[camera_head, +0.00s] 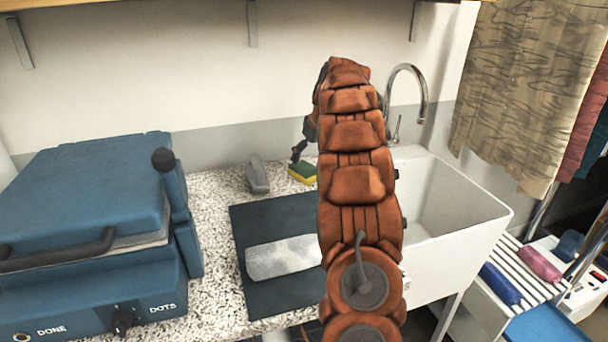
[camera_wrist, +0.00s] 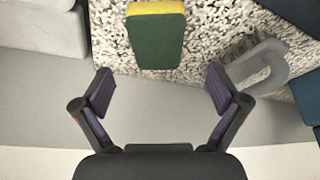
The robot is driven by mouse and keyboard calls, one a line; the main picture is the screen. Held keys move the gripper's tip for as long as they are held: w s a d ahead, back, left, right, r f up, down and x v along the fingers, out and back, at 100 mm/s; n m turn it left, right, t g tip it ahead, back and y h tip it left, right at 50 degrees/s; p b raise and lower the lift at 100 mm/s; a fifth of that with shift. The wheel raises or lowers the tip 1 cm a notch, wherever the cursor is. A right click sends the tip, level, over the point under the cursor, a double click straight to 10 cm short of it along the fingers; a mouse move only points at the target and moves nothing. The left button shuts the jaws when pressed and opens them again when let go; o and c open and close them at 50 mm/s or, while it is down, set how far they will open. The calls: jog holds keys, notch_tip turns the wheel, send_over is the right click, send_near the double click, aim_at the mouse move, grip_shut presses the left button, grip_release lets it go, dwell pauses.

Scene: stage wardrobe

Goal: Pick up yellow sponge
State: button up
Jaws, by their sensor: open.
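The yellow sponge (camera_head: 303,172) has a dark green face and lies on the speckled counter near the back wall, left of the sink. In the wrist view the sponge (camera_wrist: 156,38) shows at the top middle, green side facing the camera and a yellow edge at the top. My gripper (camera_wrist: 160,88) is open and empty, its two purple-padded fingers wide apart. The sponge is beyond the fingertips and lined up roughly between them, not touched. In the head view my gripper (camera_head: 297,155) shows small beside the sponge, and my arm hides part of the counter.
A grey object (camera_head: 258,175) stands left of the sponge. A dark mat (camera_head: 250,222) with a pale folded cloth (camera_head: 283,258) lies in front. A white sink (camera_head: 450,205) with a curved tap (camera_head: 424,100) is at right. A blue press (camera_head: 90,210) fills the left.

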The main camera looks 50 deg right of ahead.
aim_at(305, 168)
jog(key=x, duration=0.3)
jog(key=p+x, duration=0.1)
jog(key=x, duration=0.2)
jog(key=shift+s+d, duration=0.1)
jog(key=shift+d, duration=0.15)
jog(key=shift+f, duration=0.4)
jog(key=shift+f+b, duration=0.2)
jog(key=shift+b, duration=0.1)
dwell(0.4)
jog(key=c, duration=0.9)
jog(key=shift+o, duration=0.2)
jog(key=shift+r, duration=0.1)
